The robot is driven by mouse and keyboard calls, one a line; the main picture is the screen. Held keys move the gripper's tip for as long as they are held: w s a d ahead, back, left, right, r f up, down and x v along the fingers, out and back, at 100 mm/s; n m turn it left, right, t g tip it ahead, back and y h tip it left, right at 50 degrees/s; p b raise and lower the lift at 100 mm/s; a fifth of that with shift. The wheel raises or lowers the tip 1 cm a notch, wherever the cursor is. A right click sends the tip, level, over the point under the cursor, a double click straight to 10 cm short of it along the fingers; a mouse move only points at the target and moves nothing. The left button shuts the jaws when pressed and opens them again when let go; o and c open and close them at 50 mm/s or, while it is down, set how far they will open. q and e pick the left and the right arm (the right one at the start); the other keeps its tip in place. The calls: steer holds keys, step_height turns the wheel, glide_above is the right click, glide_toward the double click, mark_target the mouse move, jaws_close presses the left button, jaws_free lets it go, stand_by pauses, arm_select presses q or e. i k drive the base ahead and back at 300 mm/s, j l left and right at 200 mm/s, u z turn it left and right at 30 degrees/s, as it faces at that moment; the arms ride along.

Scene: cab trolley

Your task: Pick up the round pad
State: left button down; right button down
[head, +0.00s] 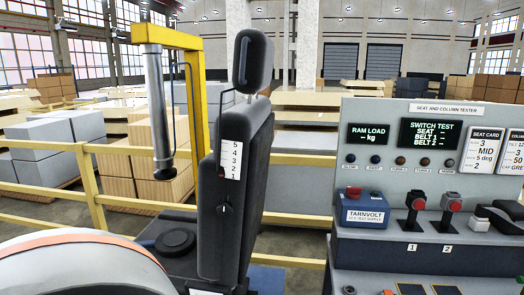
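A dark round pad (176,242) lies on the black cushion of the cab seat (150,232), left of the upright seat back (236,190). It looks like a low disc with a smaller raised round part on top. Its near side is clear of the seat back. A grey ram (156,105) with a black tip hangs from a yellow frame (190,100), above the pad and apart from it. Neither of my grippers is in view.
Yellow rails (95,185) run behind the seat. A white curved shape with an orange band covers the lower left.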

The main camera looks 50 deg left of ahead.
mark_target(175, 242)
steer(key=u, duration=2.3)
